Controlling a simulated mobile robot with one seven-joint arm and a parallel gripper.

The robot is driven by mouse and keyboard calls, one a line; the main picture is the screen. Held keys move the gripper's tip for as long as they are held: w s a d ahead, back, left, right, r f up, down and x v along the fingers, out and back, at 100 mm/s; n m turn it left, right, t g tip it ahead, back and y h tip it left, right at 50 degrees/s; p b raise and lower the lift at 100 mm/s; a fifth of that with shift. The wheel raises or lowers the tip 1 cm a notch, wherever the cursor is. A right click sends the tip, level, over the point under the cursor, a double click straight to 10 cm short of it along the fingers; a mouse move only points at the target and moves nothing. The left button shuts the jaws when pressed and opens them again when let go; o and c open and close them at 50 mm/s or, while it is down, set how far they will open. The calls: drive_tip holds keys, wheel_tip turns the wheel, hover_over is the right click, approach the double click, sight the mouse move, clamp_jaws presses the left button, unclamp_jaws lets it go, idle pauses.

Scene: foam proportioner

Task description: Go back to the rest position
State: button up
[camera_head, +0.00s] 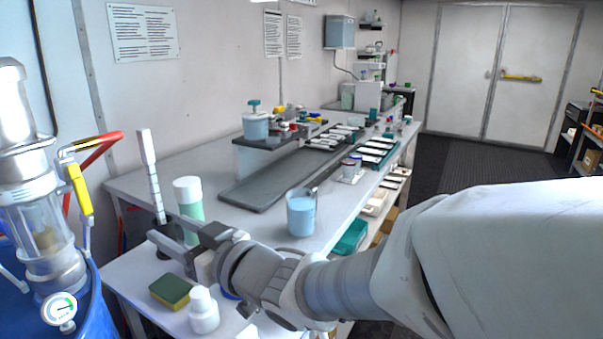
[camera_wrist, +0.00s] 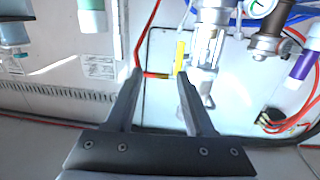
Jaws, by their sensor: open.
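My gripper (camera_head: 170,238) is at the left end of the white table in the head view, at the end of my outstretched arm. It points left toward the clear-bodied apparatus (camera_head: 45,225). In the wrist view my gripper (camera_wrist: 160,75) has its two fingers apart, with nothing seen held between them. Beyond the fingertips are a yellow handle (camera_wrist: 180,56) and a red pipe (camera_wrist: 146,40). A tall white graduated stick (camera_head: 150,170) stands just behind the gripper. I cannot tell whether they touch.
Near the gripper are a green-filled container with a white lid (camera_head: 188,200), a beaker of blue liquid (camera_head: 301,212), a sponge (camera_head: 171,291) and a white bottle (camera_head: 203,312). A grey tray (camera_head: 255,190) lies further back. Open floor (camera_head: 475,165) is at the right.

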drive_tip(key=w+d+f+m+t+h, duration=0.1)
drive_tip(key=w+d+m+t+h, duration=0.2)
drive_tip(key=d, duration=0.5)
drive_tip(key=w+d+m+t+h, duration=0.1)
drive_tip(key=w+d+m+h, duration=0.2)
drive_tip(key=d, duration=0.5)
drive_tip(key=s+d+f+m+g+h, duration=0.1)
drive_tip(key=s+d+f+m+h, duration=0.1)
drive_tip(key=d+h, duration=0.65)
drive_tip(key=s+d+f+m+g, duration=0.25)
drive_tip(key=s+d, duration=0.25)
drive_tip(key=s, duration=0.3)
drive_tip(key=s+d+f+m+g, duration=0.15)
drive_tip(key=s+d+g, duration=0.3)
drive_tip(key=s, duration=0.45)
wheel_tip(320, 180, up, 13)
drive_tip(key=p, duration=1.4)
drive_tip(key=shift+w+d+n, duration=0.2)
drive_tip(key=shift+n, duration=0.1)
drive_tip(key=shift+a, duration=0.2)
